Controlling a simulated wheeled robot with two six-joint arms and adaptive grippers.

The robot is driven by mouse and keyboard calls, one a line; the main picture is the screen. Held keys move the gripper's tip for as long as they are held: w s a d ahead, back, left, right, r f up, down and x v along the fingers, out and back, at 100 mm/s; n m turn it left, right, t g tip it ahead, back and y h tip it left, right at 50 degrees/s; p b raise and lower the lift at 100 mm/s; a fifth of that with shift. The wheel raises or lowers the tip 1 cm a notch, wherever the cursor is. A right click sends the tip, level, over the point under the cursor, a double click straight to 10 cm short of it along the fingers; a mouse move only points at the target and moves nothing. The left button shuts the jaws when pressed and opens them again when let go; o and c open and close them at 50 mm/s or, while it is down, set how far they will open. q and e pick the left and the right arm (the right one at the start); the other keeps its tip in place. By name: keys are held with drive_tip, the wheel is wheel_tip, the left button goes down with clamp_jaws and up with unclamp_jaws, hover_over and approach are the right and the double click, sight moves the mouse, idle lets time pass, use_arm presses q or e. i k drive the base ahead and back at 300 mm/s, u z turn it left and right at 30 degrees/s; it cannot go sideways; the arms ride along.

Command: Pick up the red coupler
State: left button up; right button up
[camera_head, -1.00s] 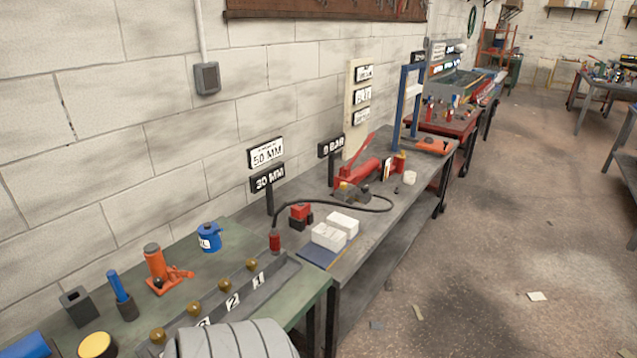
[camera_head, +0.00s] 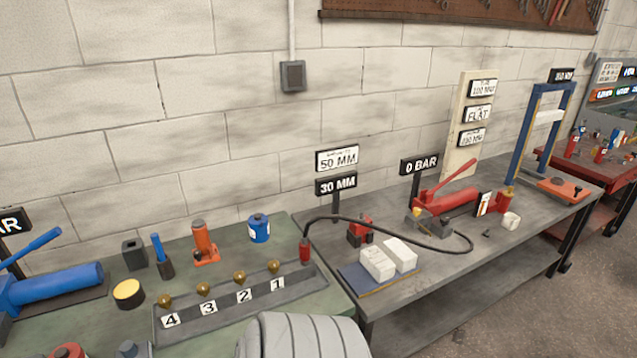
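The red coupler (camera_head: 304,250) is a small upright red cylinder at the end of a black hose (camera_head: 400,227). It stands at the right end of the grey numbered rack (camera_head: 215,316), beside the "1" label, on the green bench. I cannot tell whether it rests in a socket of the rack. The hose arches from its top over to the grey bench on the right, toward the red hand pump (camera_head: 447,200). Neither of my grippers is in view.
Brass fittings sit in the rack. Behind it stand an orange jack (camera_head: 203,243) and a blue canister (camera_head: 259,229). White blocks (camera_head: 390,260) lie right of the coupler. A grey ribbed shape (camera_head: 302,336) covers the bench's front edge; I cannot tell what it is.

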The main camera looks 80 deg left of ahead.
sight(305, 245)
drive_tip(key=u, duration=0.45)
drive_tip(key=i, duration=1.6)
drive_tip(key=u, duration=1.3)
drive_tip(key=i, duration=0.8)
drive_tip(key=u, duration=1)
